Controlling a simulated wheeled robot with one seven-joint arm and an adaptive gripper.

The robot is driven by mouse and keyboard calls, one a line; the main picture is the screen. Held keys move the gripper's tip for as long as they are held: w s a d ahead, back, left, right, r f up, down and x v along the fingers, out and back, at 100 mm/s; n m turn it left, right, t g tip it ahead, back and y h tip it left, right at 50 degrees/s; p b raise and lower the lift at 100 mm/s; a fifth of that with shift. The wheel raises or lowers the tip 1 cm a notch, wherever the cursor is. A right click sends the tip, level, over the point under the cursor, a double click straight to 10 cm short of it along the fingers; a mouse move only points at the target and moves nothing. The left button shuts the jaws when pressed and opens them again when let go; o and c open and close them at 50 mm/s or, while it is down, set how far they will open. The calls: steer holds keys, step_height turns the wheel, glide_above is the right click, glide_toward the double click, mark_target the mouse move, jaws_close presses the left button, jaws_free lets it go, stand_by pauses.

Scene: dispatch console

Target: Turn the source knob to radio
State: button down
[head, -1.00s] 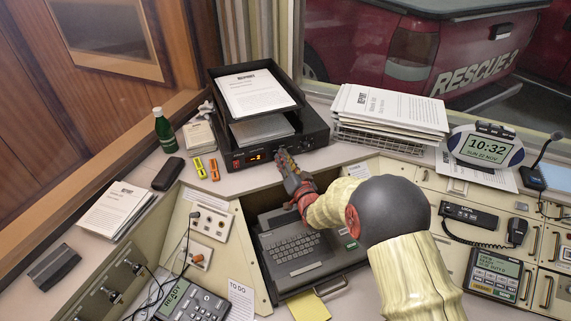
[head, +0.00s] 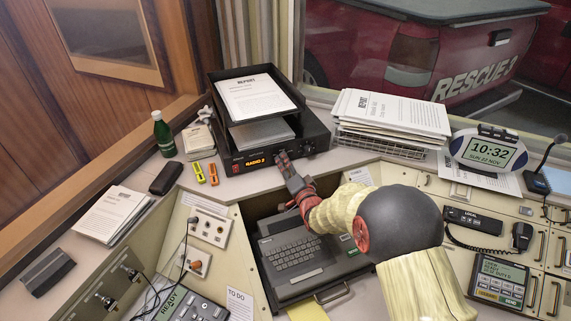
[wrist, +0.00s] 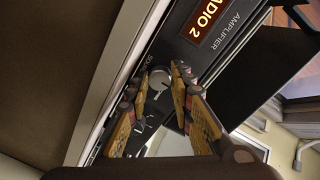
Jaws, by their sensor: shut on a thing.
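The black amplifier (head: 312,143) sits on the desk under a paper tray. Its orange display (head: 256,162) reads RADIO 2, and the end of that text also shows in the wrist view (wrist: 211,17). The round grey source knob (wrist: 159,82) is on the front panel in the wrist view, with partly covered lettering beside it. My gripper (wrist: 162,76) has its fingertips on either side of the knob and is shut on it. In the head view my gripper (head: 281,157) reaches the amplifier's front and hides the knob.
The paper tray (head: 299,94) overhangs the amplifier. Stacked papers (head: 392,112) lie to the right. A laptop-like keyboard unit (head: 296,254) lies below my arm.

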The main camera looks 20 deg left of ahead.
steer(key=c, duration=1.6)
jaws_free()
steer(key=shift+o, duration=0.2)
steer(key=v, duration=1.2)
